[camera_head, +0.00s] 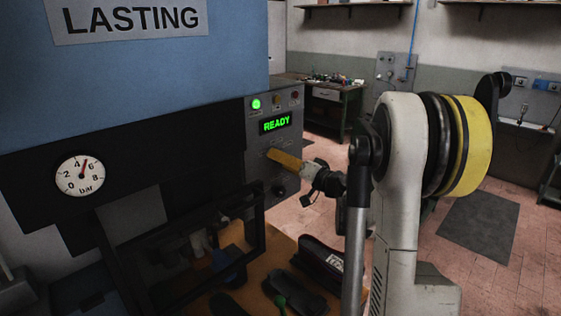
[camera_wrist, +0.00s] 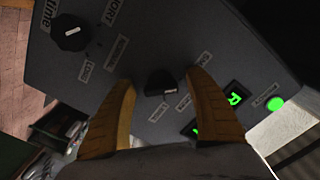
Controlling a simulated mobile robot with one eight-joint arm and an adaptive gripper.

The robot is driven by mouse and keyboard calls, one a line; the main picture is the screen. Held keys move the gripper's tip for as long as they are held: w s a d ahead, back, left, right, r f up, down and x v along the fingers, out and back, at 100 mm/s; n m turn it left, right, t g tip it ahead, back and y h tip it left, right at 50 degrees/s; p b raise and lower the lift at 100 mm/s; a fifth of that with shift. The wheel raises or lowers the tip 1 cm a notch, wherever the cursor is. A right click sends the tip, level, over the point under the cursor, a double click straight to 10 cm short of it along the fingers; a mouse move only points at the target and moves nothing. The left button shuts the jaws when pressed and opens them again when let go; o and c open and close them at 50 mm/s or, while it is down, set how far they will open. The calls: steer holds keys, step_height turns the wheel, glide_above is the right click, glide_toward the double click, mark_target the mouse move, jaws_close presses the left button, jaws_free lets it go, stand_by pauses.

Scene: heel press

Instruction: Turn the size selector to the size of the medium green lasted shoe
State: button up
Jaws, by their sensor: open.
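The size selector appears to be the dark knob (camera_wrist: 160,82) on the machine's grey panel. A short pale pointer mark shows on its lower side in the wrist view. My gripper (camera_wrist: 160,88) is open, with one yellow finger on each side of this knob; I cannot tell whether either finger touches it. In the head view my gripper (camera_head: 284,160) is at the panel below the lit READY display (camera_head: 276,123), and its finger hides the selector.
A second knob (camera_wrist: 71,32) marked "time" is on the same panel. Small labels, too blurred to read surely, surround the selector. A green lamp (camera_head: 256,104) is lit above. A pressure gauge (camera_head: 80,175) and a dark frame (camera_head: 190,250) are at left. Floor is open at right.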

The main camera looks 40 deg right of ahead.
steer(key=shift+c, duration=0.6)
steer(key=c, duration=1.1)
steer(key=shift+m, duration=0.3)
steer(key=m+b, duration=0.1)
steer(key=m, duration=0.2)
steer(key=shift+m, duration=0.3)
steer(key=shift+r+m+b, duration=0.2)
steer(key=shift+m+b, duration=0.55)
steer(key=shift+m, duration=1.55)
